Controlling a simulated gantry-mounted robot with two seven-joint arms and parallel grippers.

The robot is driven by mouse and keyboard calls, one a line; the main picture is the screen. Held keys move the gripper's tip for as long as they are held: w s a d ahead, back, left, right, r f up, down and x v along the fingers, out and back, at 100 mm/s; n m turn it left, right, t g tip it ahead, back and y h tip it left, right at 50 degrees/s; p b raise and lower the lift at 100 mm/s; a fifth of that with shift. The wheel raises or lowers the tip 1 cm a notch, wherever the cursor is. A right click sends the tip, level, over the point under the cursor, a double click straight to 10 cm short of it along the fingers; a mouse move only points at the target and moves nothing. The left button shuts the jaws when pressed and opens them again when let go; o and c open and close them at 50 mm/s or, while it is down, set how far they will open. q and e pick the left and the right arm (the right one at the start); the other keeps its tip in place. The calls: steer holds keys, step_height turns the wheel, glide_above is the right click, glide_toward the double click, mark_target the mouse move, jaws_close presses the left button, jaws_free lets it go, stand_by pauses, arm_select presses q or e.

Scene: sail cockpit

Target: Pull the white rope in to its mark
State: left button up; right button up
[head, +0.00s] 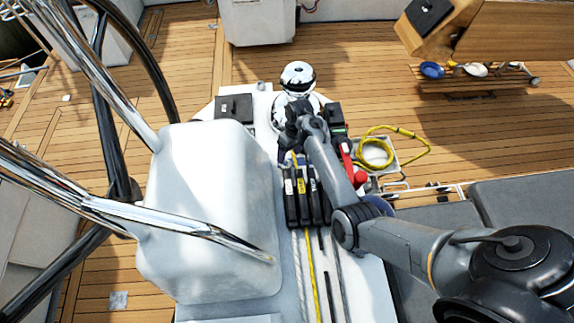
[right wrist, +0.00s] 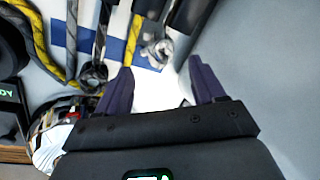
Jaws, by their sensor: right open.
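The white rope (head: 298,262) runs along the white console top in the head view, left of a yellow rope (head: 312,275). It leads up to a bank of black rope clutches (head: 304,200). My right gripper (head: 287,150) is just beyond the clutches, near the chrome winch (head: 297,78), partly hidden by my arm. In the right wrist view its purple fingers (right wrist: 162,88) are spread with no rope between them. A pale grey rope (right wrist: 72,38) and a knotted whitish end (right wrist: 158,52) lie beyond the fingers; I cannot tell which is the white rope. The mark is not clear.
A red handle (head: 357,172) and a coiled yellow line (head: 378,150) are right of the clutches. A white pedestal (head: 205,210) and chrome rails stand at the left. A wooden table (head: 490,32) is at the upper right. Open teak deck lies behind the winch.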

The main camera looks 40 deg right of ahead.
mark_target(287, 163)
steer(key=f, duration=0.2)
steer(key=a+f+b, duration=0.1)
steer(key=f, duration=0.4)
steer(key=shift+a, duration=0.15)
steer(key=shift+c, duration=0.2)
jaws_close()
